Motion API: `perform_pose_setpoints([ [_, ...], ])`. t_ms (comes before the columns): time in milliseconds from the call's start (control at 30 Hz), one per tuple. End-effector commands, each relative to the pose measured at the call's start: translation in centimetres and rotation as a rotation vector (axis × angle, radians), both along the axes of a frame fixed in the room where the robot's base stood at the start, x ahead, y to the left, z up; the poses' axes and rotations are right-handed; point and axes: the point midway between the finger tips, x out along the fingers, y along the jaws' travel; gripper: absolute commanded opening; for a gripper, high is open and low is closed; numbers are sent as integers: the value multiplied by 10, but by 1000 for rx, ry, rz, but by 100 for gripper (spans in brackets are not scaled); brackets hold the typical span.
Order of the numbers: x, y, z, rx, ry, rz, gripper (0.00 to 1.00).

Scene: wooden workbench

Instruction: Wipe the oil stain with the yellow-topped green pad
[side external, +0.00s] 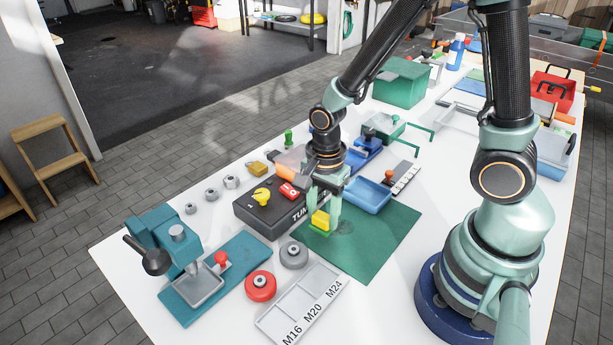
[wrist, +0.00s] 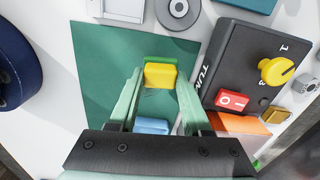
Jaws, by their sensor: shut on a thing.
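The pad (side external: 320,220) has a yellow block on top and a green base. My gripper (side external: 323,208) is shut on it, one finger on each side of the yellow block. The wrist view shows the yellow top (wrist: 160,76) between the fingertips. The pad is over the green mat (side external: 383,240), near its edge by the black box. I cannot tell whether its underside touches the mat. A faint dark oil stain (side external: 344,227) shows on the mat just right of the pad in the side view. The fingers and pad may hide part of it.
The black box (side external: 262,213) with a yellow knob and red switch stands close left of the pad. A blue tray (side external: 367,196) sits behind the mat. A labelled sorting tray (side external: 301,303) and round grey and red parts lie in front. The mat's right half is clear.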

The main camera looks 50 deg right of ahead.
Motion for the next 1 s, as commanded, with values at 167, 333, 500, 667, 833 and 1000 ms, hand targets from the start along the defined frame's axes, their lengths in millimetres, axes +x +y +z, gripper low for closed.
perform_pose_setpoints([
  [167, 0, 0, 16, 0, 0, 0, 0],
  [333, 0, 0, 31, 0, 0, 0, 0],
  [500, 0, 0, 46, 0, 0, 0, 0],
  [667, -1, -1, 55, 0, 2, 0, 0],
  [833, -1, -1, 56, 0, 3, 0, 0],
  [1000, -1, -1, 56, 0, 3, 0, 0],
])
